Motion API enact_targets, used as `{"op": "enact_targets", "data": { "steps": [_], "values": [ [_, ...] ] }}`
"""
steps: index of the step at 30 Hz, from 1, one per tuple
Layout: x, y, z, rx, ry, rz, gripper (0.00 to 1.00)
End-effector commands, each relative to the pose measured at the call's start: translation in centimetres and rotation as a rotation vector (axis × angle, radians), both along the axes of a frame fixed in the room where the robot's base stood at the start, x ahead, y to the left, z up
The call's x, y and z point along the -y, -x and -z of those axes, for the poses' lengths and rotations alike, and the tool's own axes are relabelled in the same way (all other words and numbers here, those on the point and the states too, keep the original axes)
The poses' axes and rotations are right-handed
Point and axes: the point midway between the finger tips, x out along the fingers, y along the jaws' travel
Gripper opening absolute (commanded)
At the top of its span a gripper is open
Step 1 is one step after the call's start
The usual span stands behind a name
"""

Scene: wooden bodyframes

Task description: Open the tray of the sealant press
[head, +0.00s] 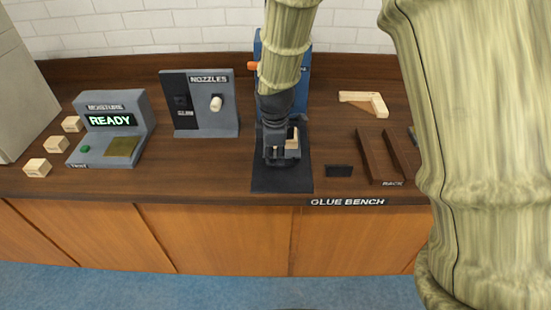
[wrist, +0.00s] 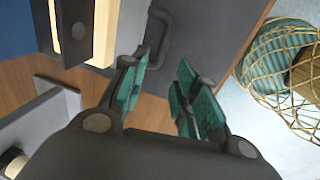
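The sealant press seems to be the blue upright (head: 303,72) with an orange knob (head: 252,66), standing behind my arm, with a dark plate (head: 265,180) in front. My arm hides much of it. My gripper (head: 283,150) is low over the dark plate. In the wrist view my gripper (wrist: 160,75) has its teal-padded fingers apart, with nothing held between them. A dark handle (wrist: 164,45) on a grey flat part (wrist: 125,60) lies just past the left fingertip. I cannot tell if they touch. Pale wood (wrist: 68,28) shows at the upper left.
The moisture meter (head: 110,125) reads READY, with several wood blocks (head: 55,146) beside it. The nozzle stand (head: 205,105) is left of my arm. A dark block (head: 339,171), a rack (head: 385,160) and a wooden corner (head: 365,101) are right.

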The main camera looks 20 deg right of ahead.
Motion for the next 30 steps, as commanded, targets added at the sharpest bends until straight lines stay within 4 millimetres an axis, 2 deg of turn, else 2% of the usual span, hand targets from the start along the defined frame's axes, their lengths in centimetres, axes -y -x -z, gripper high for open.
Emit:
{"op": "enact_targets", "data": {
  "steps": [6,12,24,25,30],
  "values": [
    [0.2,-0.3,2.3,-0.002,0.000,0.000,0.30],
    [0.3,-0.6,3.6,-0.001,0.000,0.002,0.30],
    [0.3,-0.7,4.1,0.001,0.000,0.001,0.30],
    [0.3,-0.7,4.1,0.001,0.000,0.001,0.28],
    [0.3,-0.7,4.1,0.001,0.000,0.001,0.00]
  ]
}}
